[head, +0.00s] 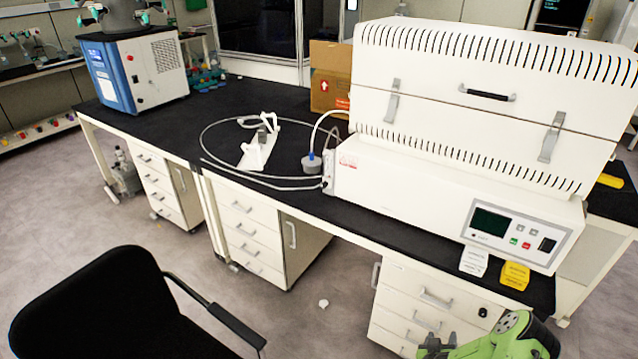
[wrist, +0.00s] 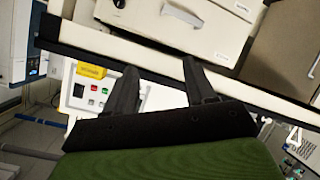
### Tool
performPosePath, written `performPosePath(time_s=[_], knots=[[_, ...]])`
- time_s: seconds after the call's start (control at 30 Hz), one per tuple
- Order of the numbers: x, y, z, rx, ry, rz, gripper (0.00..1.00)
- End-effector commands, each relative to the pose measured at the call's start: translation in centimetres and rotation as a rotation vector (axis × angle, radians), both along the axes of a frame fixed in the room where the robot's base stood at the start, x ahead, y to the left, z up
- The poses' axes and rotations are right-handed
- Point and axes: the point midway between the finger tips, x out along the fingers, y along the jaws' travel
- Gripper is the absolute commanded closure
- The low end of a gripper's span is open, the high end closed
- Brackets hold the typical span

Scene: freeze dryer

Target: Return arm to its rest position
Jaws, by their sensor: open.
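My gripper (wrist: 157,85) shows in the wrist view with its two dark fingers spread apart and nothing between them. Behind the fingers are the white drawer cabinet and the bench edge, seen tilted. In the head view, part of my green arm (head: 505,338) shows at the bottom right, in front of the drawers and below the bench top.
A large white furnace-like machine (head: 455,165) stands on the black bench (head: 300,105). A white box and a yellow box (head: 515,275) sit at its front edge. A black chair (head: 110,310) stands at the lower left.

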Motion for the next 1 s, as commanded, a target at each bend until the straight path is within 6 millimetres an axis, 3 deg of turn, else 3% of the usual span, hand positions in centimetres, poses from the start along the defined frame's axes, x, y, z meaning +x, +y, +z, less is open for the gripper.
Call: performPosePath(time_s=[0.17, 0.3, 0.4, 0.5, 0.67, 0.77, 0.9, 1.0], knots=[[4.1, 0.6, 5.3, 0.051, 0.026, 0.110, 0.45], [6.9, 2.4, 11.9, 0.107, 0.088, 0.205, 0.45], [7.6, 4.5, 17.3, 0.149, 0.143, 0.252, 0.45], [6.8, 6.8, 22.6, 0.188, 0.200, 0.274, 0.45], [2.9, 10.8, 30.4, 0.257, 0.283, 0.275, 0.45], [-1.1, 13.3, 34.6, 0.308, 0.326, 0.258, 0.45], [-8.2, 16.4, 39.0, 0.393, 0.380, 0.228, 0.45], [-14.1, 18.2, 40.9, 0.461, 0.418, 0.210, 0.45]])
